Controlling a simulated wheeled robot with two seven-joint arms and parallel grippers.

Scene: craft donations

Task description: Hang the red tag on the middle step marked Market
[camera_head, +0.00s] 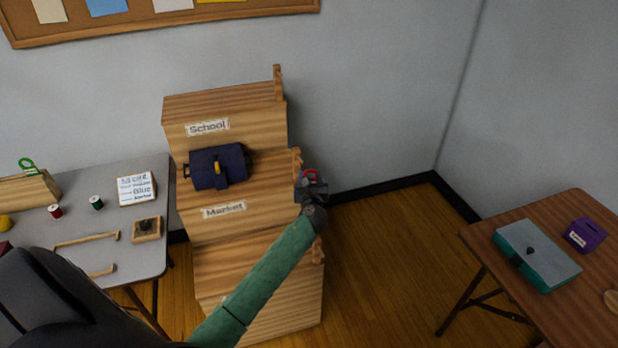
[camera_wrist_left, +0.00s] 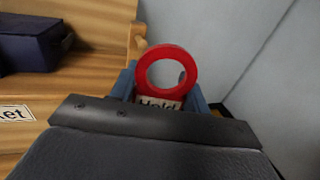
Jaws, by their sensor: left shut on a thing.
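The red tag (camera_wrist_left: 187,58) has a round ring top and a pale label whose visible letters look like "Hold". My left gripper (camera_wrist_left: 165,95) is shut on the tag's lower part, with the ring standing up above the jaws. In the head view the red tag (camera_head: 312,174) shows small in my left gripper (camera_head: 309,186), at the right end of the middle step marked Market (camera_head: 223,210). A wooden peg (camera_head: 296,158) stands on that step's right edge, and it also shows just left of the tag in the wrist view (camera_wrist_left: 138,42). I cannot tell whether they touch. My right gripper is out of view.
A navy bag (camera_head: 217,167) sits on the Market step. The top step is marked School (camera_head: 207,127). A grey table (camera_head: 75,205) with craft items stands left; a brown table (camera_head: 560,208) with a teal case and purple box stands right.

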